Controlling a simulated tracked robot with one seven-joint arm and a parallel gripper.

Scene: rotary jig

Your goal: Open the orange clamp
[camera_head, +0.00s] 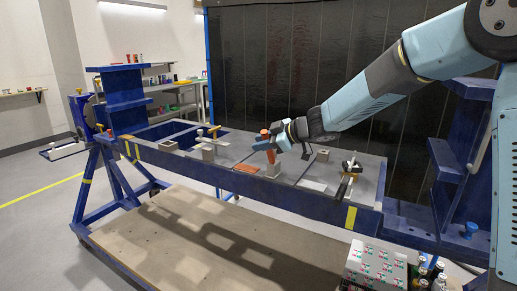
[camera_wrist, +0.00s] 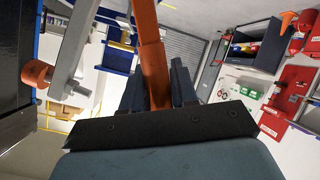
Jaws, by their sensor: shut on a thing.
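The orange clamp (camera_head: 270,156) stands on the blue jig frame near its middle, beside a grey block. Its handle points up. My gripper (camera_head: 267,143) reaches in from the right and is shut on the clamp's handle. In the wrist view the orange handle (camera_wrist: 150,48) runs between the two dark fingers of my gripper (camera_wrist: 156,82). A grey metal bar with an orange end (camera_wrist: 37,74) is at the left of that view. The clamp's lower part is partly hidden by my gripper in the head view.
The blue jig (camera_head: 325,206) spans between two blue uprights. Grey blocks (camera_head: 323,155) sit on the plates. A dark panel (camera_head: 300,70) stands behind.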

